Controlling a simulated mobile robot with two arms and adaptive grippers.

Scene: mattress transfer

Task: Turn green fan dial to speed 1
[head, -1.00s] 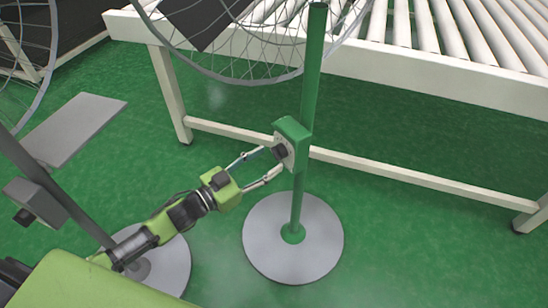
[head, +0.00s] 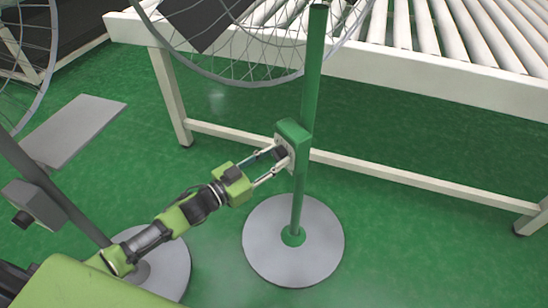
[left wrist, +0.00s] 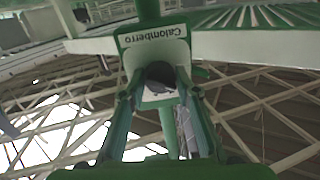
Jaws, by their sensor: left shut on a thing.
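The green fan stands on a round grey base (head: 265,245), with a green pole (head: 311,85) and a green control box (head: 294,131) on the pole. A dark dial (head: 281,153) sits on the box's pale front plate. My left gripper (head: 283,160) reaches the box from the left and is shut on the dial. In the left wrist view the dial (left wrist: 159,76) lies between the two fingers, below a label reading "Calomberro". The speed marks cannot be read. My right gripper is not in view.
A grey fan with its own control box (head: 35,203) stands at the left. A white roller conveyor (head: 440,75) stands behind, with a low crossbar (head: 420,180). A grey flat panel (head: 75,128) is at the left. The green floor right of the fan base is clear.

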